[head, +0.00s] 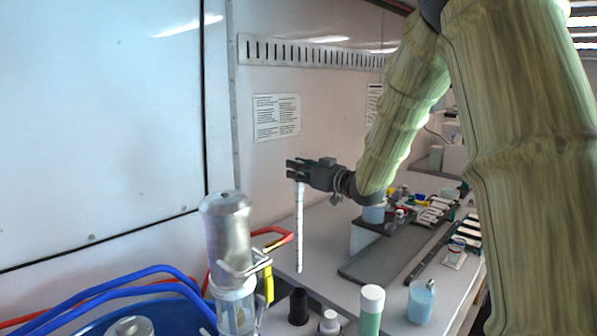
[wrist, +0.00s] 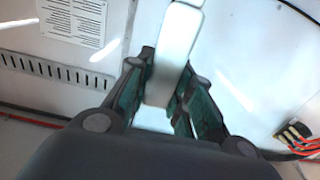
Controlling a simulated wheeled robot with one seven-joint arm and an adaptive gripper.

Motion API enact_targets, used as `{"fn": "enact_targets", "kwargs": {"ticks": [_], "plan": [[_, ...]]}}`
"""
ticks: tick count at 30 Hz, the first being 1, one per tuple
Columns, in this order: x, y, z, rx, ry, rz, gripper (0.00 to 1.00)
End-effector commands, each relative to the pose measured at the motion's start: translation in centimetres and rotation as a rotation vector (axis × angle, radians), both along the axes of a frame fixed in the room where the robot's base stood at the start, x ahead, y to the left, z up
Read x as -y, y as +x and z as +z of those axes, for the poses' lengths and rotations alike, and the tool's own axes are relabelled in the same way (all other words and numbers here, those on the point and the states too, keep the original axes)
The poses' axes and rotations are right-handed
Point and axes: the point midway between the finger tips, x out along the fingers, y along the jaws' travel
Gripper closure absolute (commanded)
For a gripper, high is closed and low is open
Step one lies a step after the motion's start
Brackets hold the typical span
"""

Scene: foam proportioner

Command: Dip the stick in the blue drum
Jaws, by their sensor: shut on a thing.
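My gripper (head: 297,171) is shut on the top end of a white stick (head: 299,230). The stick has dark marks along its length and hangs straight down. In the wrist view the stick (wrist: 178,45) sits between the two fingers of my gripper (wrist: 168,88). The blue drum (head: 80,325) is at the lower left of the head view, cut off by the frame edge. A grey metal fitting (head: 130,327) sits on its top. The stick is to the right of the drum, apart from it. The inside of the drum and any opening in it are hard to see.
A metal cylinder on a clear housing (head: 228,240) stands at the drum's right edge, between drum and stick. Blue hoses (head: 130,275) and a red hose (head: 275,240) curve nearby. Several bottles (head: 371,308) stand at the front. A bench (head: 325,230) with small parts lies behind.

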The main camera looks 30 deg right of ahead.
Motion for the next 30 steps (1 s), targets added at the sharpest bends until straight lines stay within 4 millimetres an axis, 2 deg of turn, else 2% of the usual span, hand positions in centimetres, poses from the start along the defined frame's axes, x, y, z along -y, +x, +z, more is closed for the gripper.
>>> {"fn": "enact_targets", "kwargs": {"ticks": [1,30], "plan": [[0.0,0.0,0.8,0.001,0.000,0.000,1.00],[0.0,0.0,8.1,0.001,0.000,0.000,1.00]]}}
